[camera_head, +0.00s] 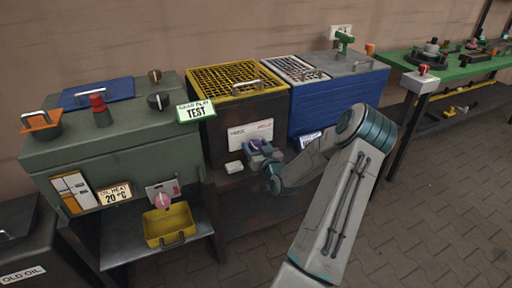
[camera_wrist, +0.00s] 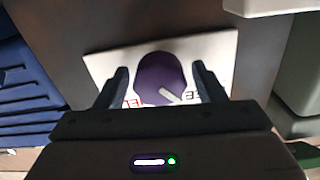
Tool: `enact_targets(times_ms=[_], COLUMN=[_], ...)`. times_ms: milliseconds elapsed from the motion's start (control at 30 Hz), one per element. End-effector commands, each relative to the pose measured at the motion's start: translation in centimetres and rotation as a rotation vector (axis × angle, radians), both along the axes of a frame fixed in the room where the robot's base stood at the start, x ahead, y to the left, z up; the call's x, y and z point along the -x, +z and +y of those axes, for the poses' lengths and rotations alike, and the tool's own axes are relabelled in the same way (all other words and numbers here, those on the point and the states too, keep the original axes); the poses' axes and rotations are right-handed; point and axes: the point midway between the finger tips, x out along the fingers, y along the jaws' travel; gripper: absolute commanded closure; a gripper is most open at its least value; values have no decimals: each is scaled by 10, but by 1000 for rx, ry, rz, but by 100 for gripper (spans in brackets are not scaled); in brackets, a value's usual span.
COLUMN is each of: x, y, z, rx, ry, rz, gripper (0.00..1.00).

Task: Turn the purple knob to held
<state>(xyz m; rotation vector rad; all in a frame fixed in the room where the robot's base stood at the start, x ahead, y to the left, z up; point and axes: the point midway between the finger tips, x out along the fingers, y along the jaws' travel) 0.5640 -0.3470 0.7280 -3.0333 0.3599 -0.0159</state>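The purple knob (camera_wrist: 157,76) sits on a white label plate (camera_wrist: 105,66) on a dark cabinet front. In the wrist view its white pointer line slants to the lower right, toward dark letters ending in "EE". Red letters show in part at the lower left of the knob. My gripper (camera_wrist: 160,72) is open, with one finger on each side of the knob and pale gaps between. In the head view my gripper (camera_head: 266,158) is at the plate (camera_head: 250,132) and largely hides the purple knob (camera_head: 254,144); red letters are at the plate's right.
A green cabinet (camera_head: 120,150) with a yellow tray (camera_head: 168,226) stands at left, a blue ribbed unit (camera_head: 340,100) at right. Paved floor at the right front is free.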

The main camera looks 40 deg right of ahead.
Motion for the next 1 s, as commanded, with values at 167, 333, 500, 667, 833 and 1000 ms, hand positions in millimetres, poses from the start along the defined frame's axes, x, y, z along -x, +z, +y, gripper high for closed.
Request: enact_targets(times_ms=[167,333,500,667,833,1000], x=[0,0,0,0,1,1], y=[0,0,0,0,0,0], z=[0,0,0,0,-1,-1], rx=[0,-3,-34,-109,-236,-392], ry=[0,0,0,0,0,0], rz=[0,-1,-8,-26,-57,-94], gripper=[81,81,81,81,81,81])
